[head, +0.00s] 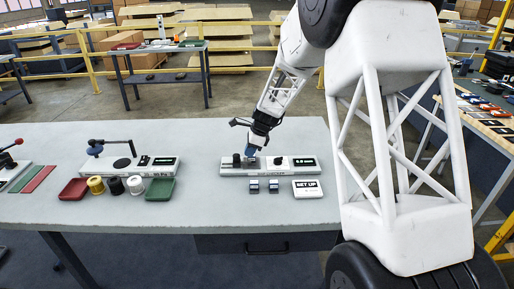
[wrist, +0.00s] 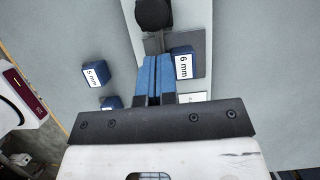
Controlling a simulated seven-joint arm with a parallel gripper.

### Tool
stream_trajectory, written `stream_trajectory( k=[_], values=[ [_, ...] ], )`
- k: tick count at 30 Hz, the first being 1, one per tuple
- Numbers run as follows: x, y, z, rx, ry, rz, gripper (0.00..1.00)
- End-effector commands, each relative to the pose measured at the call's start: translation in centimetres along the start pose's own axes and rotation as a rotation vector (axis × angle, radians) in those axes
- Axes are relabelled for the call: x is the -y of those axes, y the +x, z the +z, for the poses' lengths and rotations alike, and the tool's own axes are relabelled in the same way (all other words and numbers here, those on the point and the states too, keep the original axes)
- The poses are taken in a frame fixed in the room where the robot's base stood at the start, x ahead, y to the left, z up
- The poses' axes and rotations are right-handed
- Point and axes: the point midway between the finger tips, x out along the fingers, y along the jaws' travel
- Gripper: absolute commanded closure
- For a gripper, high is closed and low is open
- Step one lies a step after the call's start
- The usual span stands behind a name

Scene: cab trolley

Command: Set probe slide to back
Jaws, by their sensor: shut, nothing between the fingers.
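A white gauge unit (head: 228,172) stands on the bench, with a dark round knob (head: 237,160) at its left end and a lit display (head: 305,162) at its right. In the wrist view a dark rounded head (wrist: 154,14) with a grey stem (wrist: 152,44) lies just ahead of my fingertips; I cannot tell for sure whether this is the probe slide. My gripper (wrist: 154,60) is shut, its blue fingers together and empty. I cannot tell whether they touch the stem. A blue block marked 6 mm (wrist: 183,66) sits close to the right of the fingers.
In the wrist view a 5 mm block (wrist: 93,75) and another blue block (wrist: 112,103) lie to the left. A SET UP card (head: 307,189) lies in front of the unit. Another device with a lever (head: 115,143), spools and trays stands left; bench between is clear.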

Motion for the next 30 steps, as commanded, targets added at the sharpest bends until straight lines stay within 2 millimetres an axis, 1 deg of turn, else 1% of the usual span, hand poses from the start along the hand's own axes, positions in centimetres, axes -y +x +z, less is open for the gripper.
stream_trajectory(
  k=[3,7,21,26,30],
  values=[
    [0.0,0.5,0.9,0.000,0.000,0.002,1.00],
    [0.0,0.7,1.4,0.000,-0.001,0.001,1.00],
    [0.0,0.8,1.9,0.000,0.000,0.001,1.00],
    [0.0,1.4,3.4,0.000,-0.001,0.001,1.00],
    [0.0,2.1,5.2,0.000,-0.002,0.001,1.00]
  ],
)
